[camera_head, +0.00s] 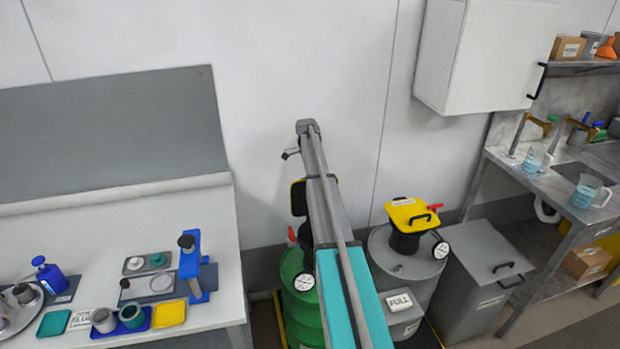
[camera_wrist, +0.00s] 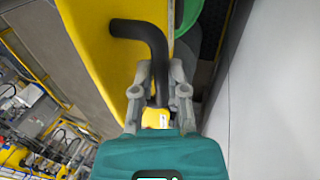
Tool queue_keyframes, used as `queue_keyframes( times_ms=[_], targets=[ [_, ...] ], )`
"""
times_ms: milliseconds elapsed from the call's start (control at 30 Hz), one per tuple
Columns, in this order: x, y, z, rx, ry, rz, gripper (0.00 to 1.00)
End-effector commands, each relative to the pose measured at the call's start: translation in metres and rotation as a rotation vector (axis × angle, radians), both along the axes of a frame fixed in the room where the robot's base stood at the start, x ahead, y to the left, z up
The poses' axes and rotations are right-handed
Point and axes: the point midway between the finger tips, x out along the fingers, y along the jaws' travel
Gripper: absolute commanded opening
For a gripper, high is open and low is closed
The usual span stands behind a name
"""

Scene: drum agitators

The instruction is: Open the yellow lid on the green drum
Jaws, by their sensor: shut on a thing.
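The green drum (camera_head: 301,300) stands behind my arm in the head view, and the arm covers part of it. Its yellow lid (camera_wrist: 100,35) fills the upper left of the wrist view, with a black bent handle (camera_wrist: 147,32). My gripper (camera_wrist: 160,85) is shut on this handle, one finger on each side. In the head view a dark panel with a thin yellow edge (camera_head: 298,196) stands raised above the green drum, partly behind my arm; it looks like the lid tilted up. My gripper is hidden in the head view.
A grey drum (camera_head: 405,262) with a yellow lid (camera_head: 412,214) stands to the right, beside a grey bin (camera_head: 485,265). A workbench (camera_head: 120,205) with small items is at left. A wall cabinet (camera_head: 490,55) hangs upper right. The wall is close behind the drums.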

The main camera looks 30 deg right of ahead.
Motion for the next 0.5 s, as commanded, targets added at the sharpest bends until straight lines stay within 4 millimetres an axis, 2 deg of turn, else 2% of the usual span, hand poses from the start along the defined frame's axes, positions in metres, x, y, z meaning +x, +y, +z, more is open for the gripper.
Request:
queue_keyframes(
  times_ms=[167, 200, 333, 367, 500],
  targets=[
    [0.0001, 0.0025, -0.0001, 0.01, -0.004, 0.0, 0.0],
    [-0.0002, 0.002, -0.0002, 0.01, -0.004, -0.002, 0.24],
    [-0.0013, -0.0001, -0.0001, 0.009, -0.003, -0.003, 0.49],
    [-0.0015, -0.0006, -0.0001, 0.008, -0.003, -0.004, 0.54],
    [-0.0021, -0.002, -0.0001, 0.008, -0.002, -0.005, 0.54]
  ],
)
